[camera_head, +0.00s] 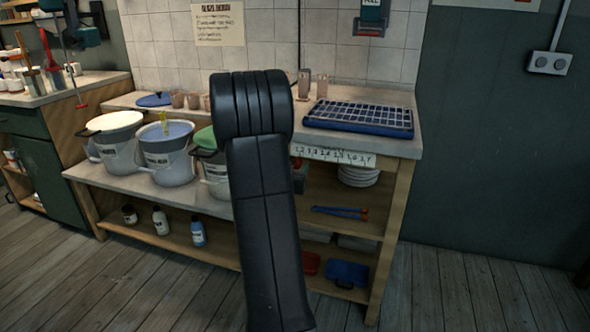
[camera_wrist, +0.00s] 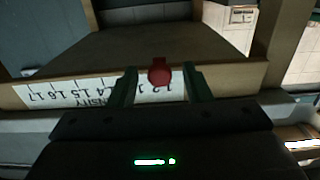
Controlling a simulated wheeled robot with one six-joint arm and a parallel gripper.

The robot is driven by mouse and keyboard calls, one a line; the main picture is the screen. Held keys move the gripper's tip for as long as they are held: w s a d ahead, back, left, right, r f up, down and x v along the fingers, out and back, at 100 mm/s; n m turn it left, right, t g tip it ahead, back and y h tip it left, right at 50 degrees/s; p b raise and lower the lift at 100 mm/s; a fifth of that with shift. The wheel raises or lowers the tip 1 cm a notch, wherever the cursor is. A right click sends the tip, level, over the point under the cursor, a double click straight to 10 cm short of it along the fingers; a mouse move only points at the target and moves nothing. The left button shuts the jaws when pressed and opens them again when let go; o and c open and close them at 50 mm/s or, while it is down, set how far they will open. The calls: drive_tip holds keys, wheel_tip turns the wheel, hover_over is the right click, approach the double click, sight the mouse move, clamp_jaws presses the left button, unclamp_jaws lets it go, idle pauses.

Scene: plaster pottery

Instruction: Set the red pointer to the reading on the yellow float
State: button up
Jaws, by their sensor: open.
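The red pointer (camera_wrist: 160,71) is a round red knob on the white scale strip (camera_wrist: 70,93) in the wrist view, near its low end around 1.2. The strip looks upside down there. My gripper (camera_wrist: 160,80) is open, with one finger on either side of the pointer; I cannot tell whether they touch it. In the head view a bit of red (camera_head: 297,163) shows at the left end of the strip (camera_head: 345,156), beside my arm, which hides most of the gripper. The yellow float (camera_head: 164,121) stands in the middle, blue-topped bucket (camera_head: 169,158); its reading is too small to make out.
A white-topped bucket (camera_head: 115,137) and a partly hidden green-topped bucket (camera_head: 205,138) flank the middle one. A blue rack (camera_head: 360,118) sits on the bench above the strip. Shelves below hold bottles (camera_head: 160,220) and plates (camera_head: 358,176). The wooden floor in front is clear.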

clamp_jaws()
drive_tip(key=d, duration=0.2)
drive_tip(key=s+d+b, duration=0.1)
drive_tip(key=shift+s+d, duration=0.15)
drive_tip(key=shift+d, duration=0.25)
unclamp_jaws()
